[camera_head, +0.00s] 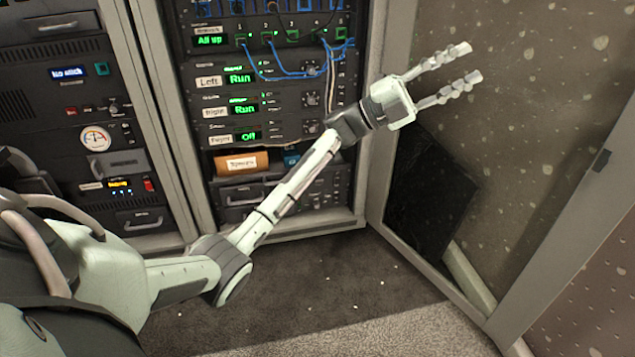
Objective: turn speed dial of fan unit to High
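No unit in view is legibly marked as the fan unit, and I cannot tell which dial is its speed dial. The middle rack holds stacked units with green displays: a unit labelled Left (240,79), one labelled Right (243,108) and a third reading Off (248,135). The first two read Run. Small dark round controls show near their right ends, their settings too small to read. My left gripper (467,62) is open and empty, its two fingers apart. It points up and right, in front of the open door, right of the rack. My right gripper is not in view.
The left rack (60,130) has a round gauge (95,138) and small switches. Blue cables (290,74) hang across the middle rack's upper part. An open perforated door (545,140) stands at the right.

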